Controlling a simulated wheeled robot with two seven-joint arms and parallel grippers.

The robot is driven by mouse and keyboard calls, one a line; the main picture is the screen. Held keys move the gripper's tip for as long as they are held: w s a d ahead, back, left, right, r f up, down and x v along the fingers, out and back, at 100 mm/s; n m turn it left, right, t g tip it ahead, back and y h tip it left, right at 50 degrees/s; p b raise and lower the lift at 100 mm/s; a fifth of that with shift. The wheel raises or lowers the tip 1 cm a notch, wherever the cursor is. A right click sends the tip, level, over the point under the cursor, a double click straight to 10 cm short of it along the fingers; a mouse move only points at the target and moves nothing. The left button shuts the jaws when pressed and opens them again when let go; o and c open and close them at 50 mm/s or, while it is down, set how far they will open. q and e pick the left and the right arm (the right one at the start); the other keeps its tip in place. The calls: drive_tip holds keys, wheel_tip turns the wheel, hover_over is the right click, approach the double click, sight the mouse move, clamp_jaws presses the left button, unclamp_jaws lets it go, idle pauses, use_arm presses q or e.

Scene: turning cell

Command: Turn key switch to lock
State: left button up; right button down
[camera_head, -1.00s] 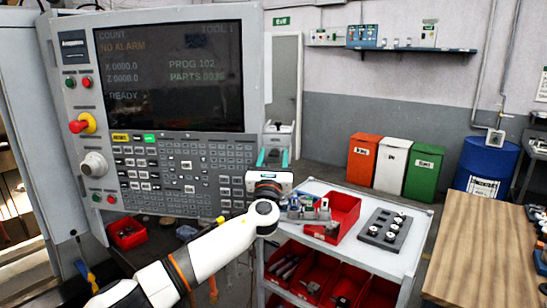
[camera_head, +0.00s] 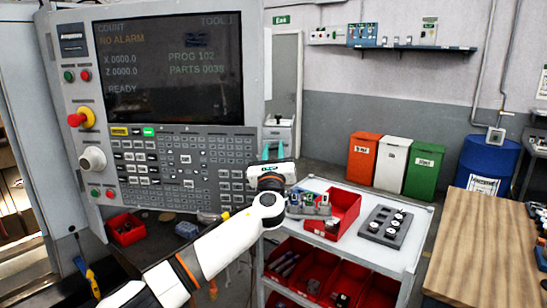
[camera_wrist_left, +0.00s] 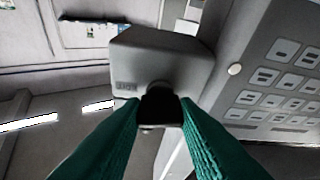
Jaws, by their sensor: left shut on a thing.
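The key switch is a grey box (camera_wrist_left: 165,70) beside the control panel, with a round collar and a dark key or knob (camera_wrist_left: 160,106) on its face. My left gripper (camera_wrist_left: 160,112) has its teal fingers shut on this dark part, one on each side. In the head view the left gripper (camera_head: 272,152) reaches up to the box (camera_head: 279,132) at the panel's lower right edge. There the fingers and wrist hide the key. The marking on the box is too blurred to read, and I cannot tell the key's turn position. My right gripper is not in view.
The control panel (camera_head: 185,150) with screen and keys stands close on the left of the gripper. A grey cart (camera_head: 345,250) with a red bin (camera_head: 345,213) and a dark tray (camera_head: 385,227) stands below right. A wooden table (camera_head: 490,245) is at the right.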

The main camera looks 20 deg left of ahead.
use_arm(q)
drive_tip(key=n+y+b, duration=0.1)
drive_tip(key=n, duration=0.2)
drive_tip(key=n+g+y+b, duration=0.1)
drive_tip(key=n+b, duration=0.1)
drive_tip(key=n, duration=0.1)
drive_tip(key=shift+d+f+n+g+y+b, duration=0.2)
drive_tip(key=shift+n+g+y+b, duration=0.1)
drive_tip(key=shift+y, duration=0.1)
drive_tip(key=n+g+y+b, duration=0.1)
drive_tip(key=n, duration=0.2)
drive_tip(key=shift+r, duration=0.1)
drive_tip(key=n+g, duration=0.1)
drive_tip(key=n, duration=0.2)
drive_tip(key=n+g+y+b, duration=0.1)
drive_tip(key=n+g, duration=0.1)
drive_tip(key=n, duration=0.1)
drive_tip(key=shift+r+n, duration=0.15)
drive_tip(key=shift+n, duration=0.15)
drive_tip(key=shift+n+g, duration=0.6)
drive_tip(key=shift+n, duration=1)
drive_tip(key=shift+c, duration=0.2)
drive_tip(key=shift+o, duration=0.2)
drive_tip(key=shift+h, duration=0.3)
drive_tip(key=o, duration=1)
drive_tip(key=shift+r, duration=0.1)
drive_tip(key=shift+c, duration=0.2)
